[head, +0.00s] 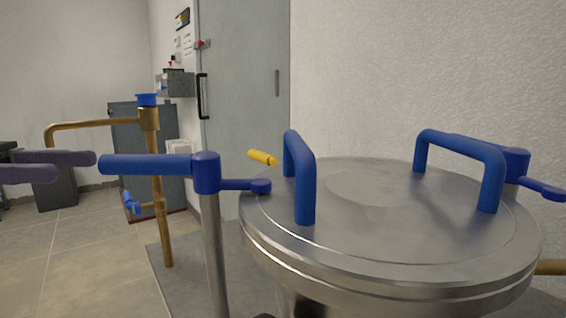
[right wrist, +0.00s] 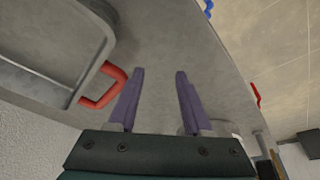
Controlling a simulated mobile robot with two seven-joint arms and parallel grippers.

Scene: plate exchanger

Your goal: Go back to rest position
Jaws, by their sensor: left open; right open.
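My left gripper (head: 75,165) shows at the left edge of the head view. Its two purple fingers point right, open with nothing between them. Their tips are close to the left end of a blue lever handle (head: 150,165) but look apart from it; the depth gap is hard to tell. My right gripper (right wrist: 159,74) shows only in the right wrist view. Its two purple fingers are open and empty, with a grey surface beyond. A red handle (right wrist: 104,90) shows just left of its left finger; I cannot tell if they touch.
A round metal vessel lid (head: 375,245) with blue handles (head: 306,180) fills the right front. A brass pipe (head: 157,190) stands behind the blue lever. A grey door (head: 240,90) and white wall stand behind. Tiled floor (head: 90,240) is clear at the lower left.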

